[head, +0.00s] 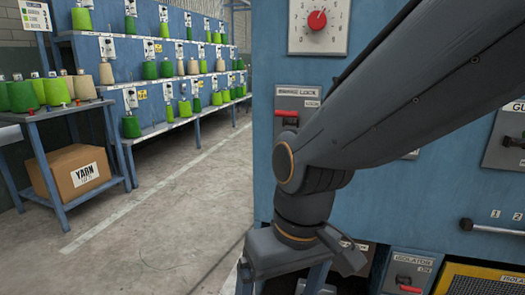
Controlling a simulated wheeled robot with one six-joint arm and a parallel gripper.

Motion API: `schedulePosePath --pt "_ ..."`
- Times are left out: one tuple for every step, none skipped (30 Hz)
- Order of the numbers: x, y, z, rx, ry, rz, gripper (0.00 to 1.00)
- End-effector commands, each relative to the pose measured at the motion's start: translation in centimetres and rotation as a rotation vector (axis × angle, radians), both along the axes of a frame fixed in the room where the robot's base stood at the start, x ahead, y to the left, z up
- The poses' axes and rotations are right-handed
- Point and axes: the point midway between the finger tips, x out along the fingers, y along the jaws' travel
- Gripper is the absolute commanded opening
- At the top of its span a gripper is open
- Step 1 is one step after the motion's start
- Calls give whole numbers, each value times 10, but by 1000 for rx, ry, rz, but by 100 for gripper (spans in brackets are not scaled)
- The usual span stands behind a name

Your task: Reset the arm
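My arm comes in from the upper right and bends down at the wrist in front of a blue machine cabinet (390,120). My gripper (283,284) points down at the bottom of the head view. Its two fingers stand well apart with cabinet showing between them, and I see nothing held. The fingertips are cut off by the lower frame edge.
The cabinet front is close, with a red dial (317,20), a red-handled swing lock (300,117), an isolator (408,280) and a lever (492,229). A yarn rack (165,127), side table (65,112) and box (72,182) stand left. Floor (175,220) is clear.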

Motion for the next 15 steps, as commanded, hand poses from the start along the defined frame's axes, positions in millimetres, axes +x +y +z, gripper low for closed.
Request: schedulePosePath --pt "-1 -7 18 -6 2 -21 88" --pt "0 -10 24 -10 3 -33 88" --pt "1 -15 31 -14 4 -47 88" --pt "1 -19 36 -18 5 -58 88" --pt "2 -23 41 -22 4 -68 88" --pt "3 -28 48 -26 4 -83 88" --pt "3 -32 53 -29 5 -93 88" --pt "4 -36 59 -33 6 -105 88" --pt "4 -41 66 -37 7 -118 88" --pt "4 -45 71 -40 8 -130 88" --pt "4 -49 76 -44 9 -140 88" --pt "5 -55 83 -48 10 -154 88" --pt "5 -59 88 -51 11 -164 88" --pt "5 -63 93 -54 11 -174 88" --pt "4 -69 100 -58 13 -188 88"
